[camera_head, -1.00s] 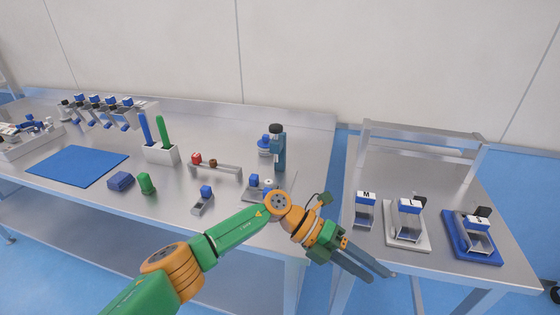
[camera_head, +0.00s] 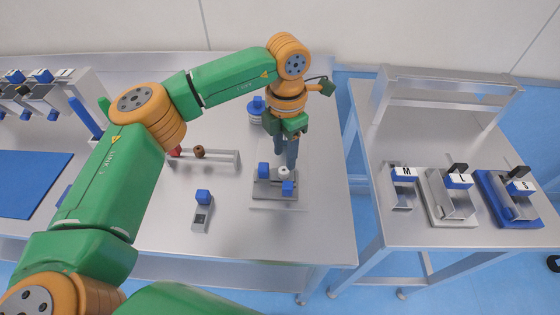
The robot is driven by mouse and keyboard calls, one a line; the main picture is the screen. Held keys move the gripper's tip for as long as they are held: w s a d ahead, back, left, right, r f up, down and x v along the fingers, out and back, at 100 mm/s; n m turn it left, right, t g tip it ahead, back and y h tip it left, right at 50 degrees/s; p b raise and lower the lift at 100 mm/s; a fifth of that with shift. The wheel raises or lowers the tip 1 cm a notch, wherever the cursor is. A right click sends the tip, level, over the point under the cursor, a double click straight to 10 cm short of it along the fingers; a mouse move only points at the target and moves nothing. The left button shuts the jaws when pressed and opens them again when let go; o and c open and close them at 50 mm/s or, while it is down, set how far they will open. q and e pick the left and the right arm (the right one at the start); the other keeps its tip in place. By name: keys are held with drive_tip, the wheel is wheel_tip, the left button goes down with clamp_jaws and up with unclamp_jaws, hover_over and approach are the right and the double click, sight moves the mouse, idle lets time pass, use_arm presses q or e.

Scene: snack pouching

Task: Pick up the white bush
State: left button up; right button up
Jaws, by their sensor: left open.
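The white bush (camera_head: 284,170) appears as a small white round piece on a grey metal fixture (camera_head: 275,202) with blue knobs, near the right end of the main table. My left gripper (camera_head: 286,164) points down just behind and above the white piece, with its fingers open. I cannot tell whether the fingertips touch it; nothing is seen held between them. My arm and wrist hide part of the table behind. My right gripper is not in view.
A side table at right carries boxes marked M (camera_head: 403,174), L (camera_head: 459,182) and S (camera_head: 520,188). A blue mat (camera_head: 30,185) lies at left.

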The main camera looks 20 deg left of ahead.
sight(284, 170)
use_arm(q)
drive_tip(key=f, duration=0.1)
drive_tip(key=f+p, duration=0.1)
drive_tip(key=f, duration=0.2)
drive_tip(key=shift+s+d+p, duration=0.25)
drive_tip(key=shift+s+p, duration=0.1)
drive_tip(key=shift+w+a+f, duration=0.15)
drive_tip(key=shift+a+f, duration=0.1)
drive_tip(key=shift+f, duration=0.05)
drive_tip(key=shift+d, duration=0.15)
clamp_jaws()
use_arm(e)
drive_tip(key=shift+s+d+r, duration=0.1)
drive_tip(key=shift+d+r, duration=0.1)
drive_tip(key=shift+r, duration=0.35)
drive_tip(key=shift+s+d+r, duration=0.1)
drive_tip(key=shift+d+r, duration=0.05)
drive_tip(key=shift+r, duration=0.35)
